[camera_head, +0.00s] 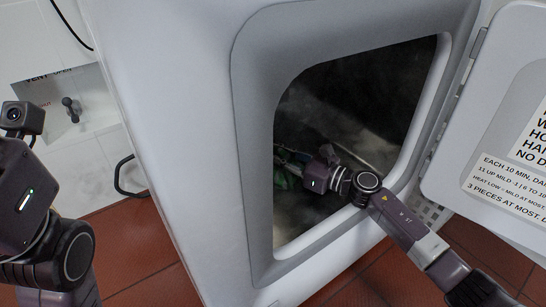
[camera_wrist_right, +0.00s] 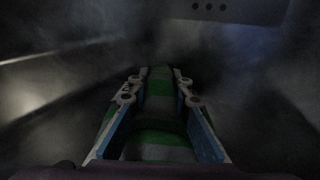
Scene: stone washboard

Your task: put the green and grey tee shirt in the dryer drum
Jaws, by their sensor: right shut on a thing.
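The green and grey tee shirt (camera_wrist_right: 158,130) lies between the two fingers of my right gripper (camera_wrist_right: 158,90) in the right wrist view. Its stripes of green and grey run on past the fingertips. My right gripper is shut on the shirt. In the head view my right arm reaches through the round-cornered door opening, and my right gripper is inside the dark dryer drum (camera_head: 365,85). Only a small green bit of the shirt (camera_head: 288,180) shows there, left of my wrist. The fingers of my left gripper are not in view; only its wrist shows at the left edge.
The dryer door (camera_head: 490,120) stands open on the right, with a printed label. A white wall panel with a small knob (camera_head: 70,108) is at the left. The floor is red tile (camera_head: 135,245).

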